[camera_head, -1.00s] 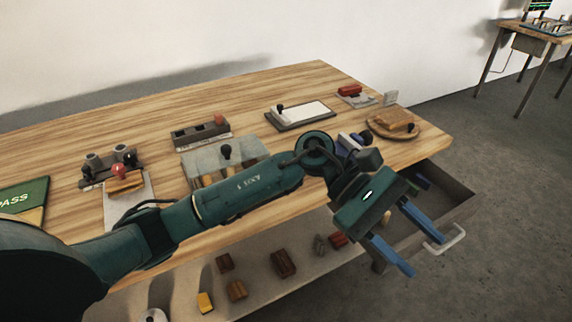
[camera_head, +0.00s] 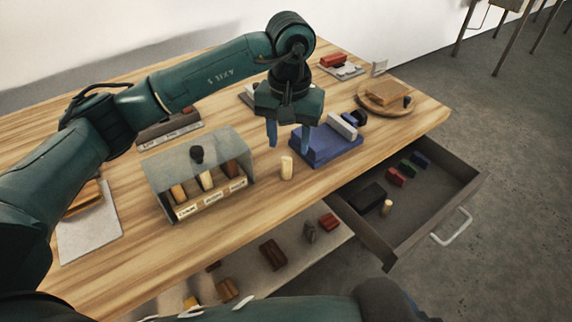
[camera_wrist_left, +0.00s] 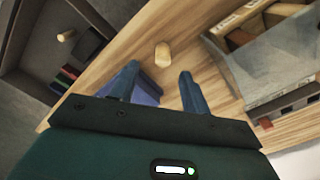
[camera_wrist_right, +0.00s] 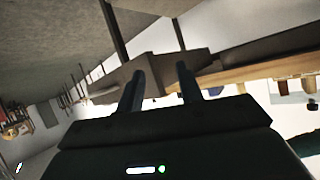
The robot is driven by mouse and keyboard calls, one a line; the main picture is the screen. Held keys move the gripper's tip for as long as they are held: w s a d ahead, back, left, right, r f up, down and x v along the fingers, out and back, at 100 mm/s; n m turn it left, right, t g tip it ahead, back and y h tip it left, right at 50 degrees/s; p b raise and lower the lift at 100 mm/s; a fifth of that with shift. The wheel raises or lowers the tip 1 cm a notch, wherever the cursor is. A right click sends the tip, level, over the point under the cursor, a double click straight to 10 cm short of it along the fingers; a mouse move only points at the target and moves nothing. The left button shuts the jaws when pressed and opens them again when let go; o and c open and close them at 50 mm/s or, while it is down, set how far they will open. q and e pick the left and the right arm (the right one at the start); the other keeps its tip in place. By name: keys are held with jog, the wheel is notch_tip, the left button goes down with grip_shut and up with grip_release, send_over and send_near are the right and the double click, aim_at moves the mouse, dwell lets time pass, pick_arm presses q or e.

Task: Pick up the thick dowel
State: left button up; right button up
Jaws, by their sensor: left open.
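A pale wooden dowel (camera_head: 287,167) stands upright on the table near its front edge, between the grey rack and the blue block; it shows in the left wrist view (camera_wrist_left: 162,54) just beyond the fingertips. A second, seemingly thinner pale dowel (camera_head: 387,207) stands in the open drawer, also in the left wrist view (camera_wrist_left: 66,36). My left gripper (camera_head: 289,142) points down, open and empty, above and slightly behind the table dowel, apart from it. My right gripper (camera_wrist_right: 160,84) shows only in its wrist view, fingers apart and empty.
The grey rack (camera_head: 200,160) with labelled compartments holding wooden pieces stands left of the dowel. The blue block (camera_head: 330,150) sits close on the right. The open drawer (camera_head: 446,203) juts from the table front. A lower shelf (camera_head: 315,245) holds several small blocks.

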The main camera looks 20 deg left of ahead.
aim_at(286, 158)
pick_arm(q)
jog(key=shift+a+f+p, duration=0.15)
jog(key=shift+f+p, duration=0.1)
jog(key=shift+f, duration=1.5)
jog(key=shift+a+f+p, duration=0.1)
jog(key=shift+f+p, duration=0.15)
jog(key=shift+f, duration=1.5)
jog(key=shift+c, duration=0.4)
grip_shut()
